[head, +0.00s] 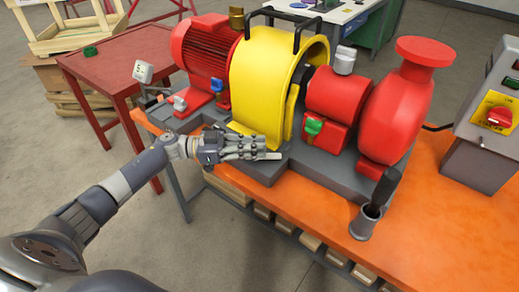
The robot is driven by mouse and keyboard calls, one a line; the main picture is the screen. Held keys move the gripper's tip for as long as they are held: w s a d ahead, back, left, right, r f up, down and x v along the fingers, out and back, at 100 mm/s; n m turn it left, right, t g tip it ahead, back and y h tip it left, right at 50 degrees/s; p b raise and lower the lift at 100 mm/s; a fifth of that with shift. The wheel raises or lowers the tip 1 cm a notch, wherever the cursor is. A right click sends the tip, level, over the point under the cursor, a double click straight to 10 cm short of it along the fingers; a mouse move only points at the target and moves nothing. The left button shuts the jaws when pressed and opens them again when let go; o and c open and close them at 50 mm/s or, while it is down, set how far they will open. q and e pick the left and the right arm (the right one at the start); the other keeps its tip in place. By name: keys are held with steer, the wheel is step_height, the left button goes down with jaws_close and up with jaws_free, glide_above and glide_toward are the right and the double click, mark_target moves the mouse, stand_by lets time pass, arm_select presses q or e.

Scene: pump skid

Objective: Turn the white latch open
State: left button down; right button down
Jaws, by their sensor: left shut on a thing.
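My left gripper (262,152) reaches in from the left, low in front of the yellow guard (262,75), close to the grey base of the pump skid. Its fingers are closed around a small pale piece (274,156) at the fingertips, which looks like the white latch. The fingers cover most of it, so how far it is turned cannot be told. The yellow guard stands upright over the shaft, with black handles on top. My right gripper is not in view.
The red motor (205,48) stands left of the guard, the red pump (396,115) right. A green-handled valve (313,127) is close by. A dark handle stands in a grey cup (365,222) on the orange bench (440,240). A control box (490,130) is at right.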

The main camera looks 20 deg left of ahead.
arm_select(q)
steer(key=shift+s+f, duration=0.1)
steer(key=shift+f, duration=0.25)
steer(key=c, duration=1.6)
jaws_free()
steer(key=shift+d, duration=0.1)
steer(key=shift+r, duration=0.1)
steer(key=shift+a, duration=0.45)
steer(key=v, duration=1.1)
steer(key=shift+a, duration=0.15)
steer(key=shift+s, duration=0.1)
steer(key=shift+c, duration=0.5)
